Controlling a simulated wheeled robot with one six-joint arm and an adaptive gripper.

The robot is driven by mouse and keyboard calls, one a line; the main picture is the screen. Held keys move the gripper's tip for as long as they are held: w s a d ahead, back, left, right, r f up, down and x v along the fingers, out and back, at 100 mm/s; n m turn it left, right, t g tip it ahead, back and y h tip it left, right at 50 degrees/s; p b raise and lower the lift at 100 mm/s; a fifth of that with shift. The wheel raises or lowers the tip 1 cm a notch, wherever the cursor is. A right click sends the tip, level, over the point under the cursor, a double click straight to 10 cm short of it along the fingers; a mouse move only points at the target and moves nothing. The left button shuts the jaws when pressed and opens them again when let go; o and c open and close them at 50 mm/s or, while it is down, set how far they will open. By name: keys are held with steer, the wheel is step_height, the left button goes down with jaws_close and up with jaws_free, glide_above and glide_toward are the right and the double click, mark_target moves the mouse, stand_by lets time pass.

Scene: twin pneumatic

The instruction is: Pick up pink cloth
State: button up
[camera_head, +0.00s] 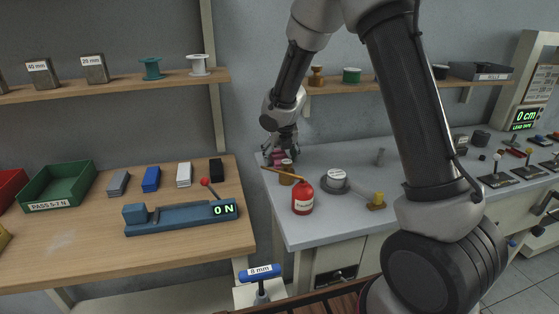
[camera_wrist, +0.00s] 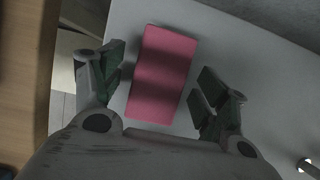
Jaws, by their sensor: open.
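The pink cloth (camera_wrist: 162,72) is a flat pink rectangle lying on the light worktop, seen in the wrist view. In the head view only a small part of the pink cloth (camera_head: 277,155) shows under my gripper, at the left back of the grey bench (camera_head: 345,147). My gripper (camera_wrist: 158,92) is open, with one finger on each side of the cloth and a gap visible on both sides. My gripper also shows in the head view (camera_head: 279,148), above the cloth. How high the fingertips are above the worktop I cannot tell.
A brown pot (camera_head: 286,177) with a wooden-handled brush and a red bottle (camera_head: 302,197) stand just in front of my gripper. A grey round dish (camera_head: 336,180) is to their right. A wooden bench (camera_head: 80,240) with a blue device (camera_head: 180,216) is at left; a wall is behind.

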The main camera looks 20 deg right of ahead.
steer(key=shift+f, duration=0.2)
stand_by(0.4)
steer(key=shift+c, duration=0.2)
steer(key=shift+s, duration=0.15)
steer(key=c, duration=1.1)
